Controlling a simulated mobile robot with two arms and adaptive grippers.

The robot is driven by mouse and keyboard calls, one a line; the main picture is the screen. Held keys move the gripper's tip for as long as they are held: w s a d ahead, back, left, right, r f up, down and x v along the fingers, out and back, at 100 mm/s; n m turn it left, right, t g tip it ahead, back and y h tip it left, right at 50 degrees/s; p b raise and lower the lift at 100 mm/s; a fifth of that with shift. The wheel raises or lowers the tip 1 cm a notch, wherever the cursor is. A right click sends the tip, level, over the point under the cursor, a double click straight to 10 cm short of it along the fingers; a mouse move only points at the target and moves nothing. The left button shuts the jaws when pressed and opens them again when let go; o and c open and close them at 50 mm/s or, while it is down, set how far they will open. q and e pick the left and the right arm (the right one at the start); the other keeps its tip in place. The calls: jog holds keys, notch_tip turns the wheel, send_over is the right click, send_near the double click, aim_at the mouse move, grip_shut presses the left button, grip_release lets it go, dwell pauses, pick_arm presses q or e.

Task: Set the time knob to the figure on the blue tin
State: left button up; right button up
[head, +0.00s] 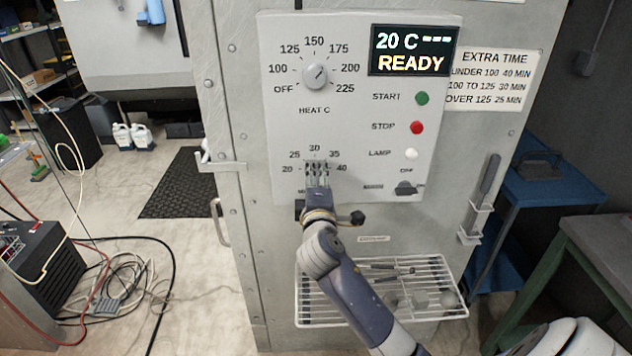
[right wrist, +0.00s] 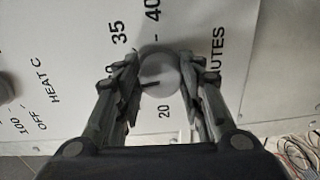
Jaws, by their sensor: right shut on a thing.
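The time knob (right wrist: 160,72) is a round grey knob on the panel (head: 350,135). In the right wrist view a dark mark on its face points roughly left, toward figures hidden by a finger; 35, 40 and 20 are legible around it. My right gripper (head: 317,170) reaches the knob from below in the head view and covers it there. Its fingers, also in the right wrist view (right wrist: 165,85), are closed on both sides of the knob. I cannot make out a blue tin. My left gripper is not in view.
Above is the heat knob (head: 316,76). The display (head: 413,51) reads 20 C and READY. Start (head: 422,98) and stop (head: 416,127) buttons are at right, beside an extra-time sign (head: 493,80). A wire rack (head: 312,312) is below; a handled tool (head: 490,180) hangs right.

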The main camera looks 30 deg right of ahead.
jog(key=shift+m, duration=0.6)
jog(key=o, duration=1.1)
jog(key=shift+c, duration=0.2)
jog(key=v, duration=1.2)
jog(key=shift+d+f, duration=0.1)
